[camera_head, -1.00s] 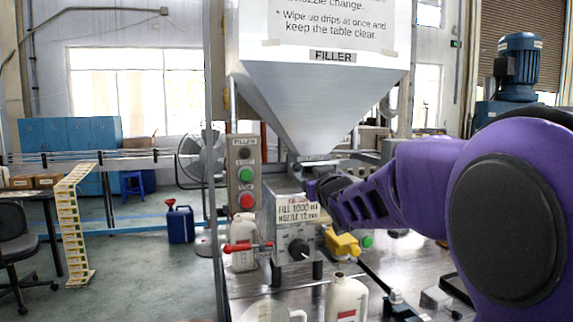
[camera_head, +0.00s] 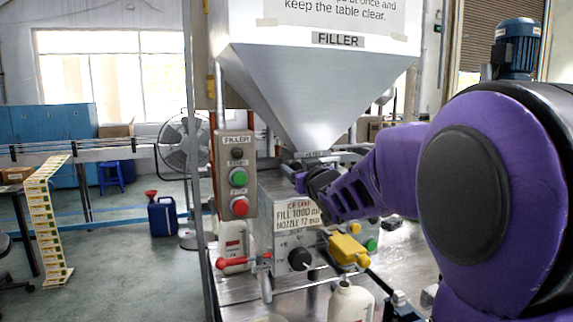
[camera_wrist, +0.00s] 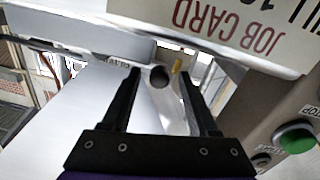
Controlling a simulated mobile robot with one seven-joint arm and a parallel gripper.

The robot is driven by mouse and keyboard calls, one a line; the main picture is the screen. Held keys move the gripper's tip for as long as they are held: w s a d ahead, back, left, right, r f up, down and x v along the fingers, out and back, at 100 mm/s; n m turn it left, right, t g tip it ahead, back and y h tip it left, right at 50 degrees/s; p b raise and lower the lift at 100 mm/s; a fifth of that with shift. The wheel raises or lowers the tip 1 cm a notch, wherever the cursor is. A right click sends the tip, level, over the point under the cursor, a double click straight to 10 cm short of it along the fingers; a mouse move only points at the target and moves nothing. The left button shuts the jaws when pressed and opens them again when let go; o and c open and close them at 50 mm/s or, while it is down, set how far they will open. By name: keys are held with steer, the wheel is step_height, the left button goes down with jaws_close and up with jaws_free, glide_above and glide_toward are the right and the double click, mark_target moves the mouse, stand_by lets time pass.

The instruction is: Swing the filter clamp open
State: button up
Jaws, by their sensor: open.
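My gripper (camera_head: 301,181) is just below the hopper's outlet, above the filler box (camera_head: 264,228). In the wrist view my gripper (camera_wrist: 162,72) has its two dark fingers apart. I cannot tell which of these belongs to the filter clamp, or whether the fingers touch anything. The hopper (camera_head: 310,85) narrows down to its neck. My arm and gripper hide part of the area under the neck.
The job card (camera_head: 297,215) is on the filler box. A control panel (camera_head: 236,175) with green and red buttons stands left. A red-handled lever (camera_head: 235,263), a yellow nozzle part (camera_head: 348,250) and a white bottle (camera_head: 350,302) are lower down.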

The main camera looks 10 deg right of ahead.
steer(key=shift+c, duration=0.2)
jaws_close()
stand_by(1.4)
